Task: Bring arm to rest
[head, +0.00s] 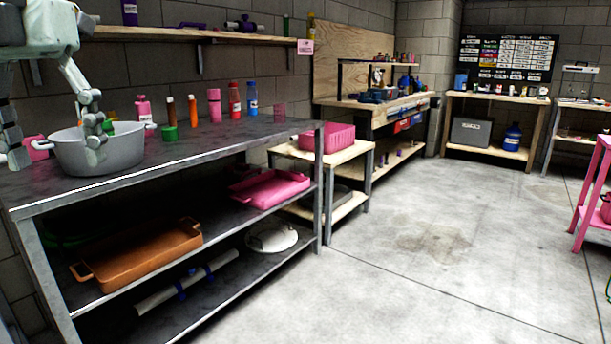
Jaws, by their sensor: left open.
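My left gripper (57,152) is at the upper left in the head view. It is open, with its grey-white fingers spread wide and pointing down. One finger overlaps the grey tub (124,153) on the metal workbench (215,148), and the other is at the tub's left side. I cannot tell whether either finger touches the tub. Nothing shows held between the fingers. My right gripper is not in view.
Bottles, including a red one (235,100) and a blue one (252,98), stand on the bench right of the tub. A wall shelf (200,35) runs above. A pink crate (327,137) sits on a low wooden table. The concrete floor (440,250) is clear.

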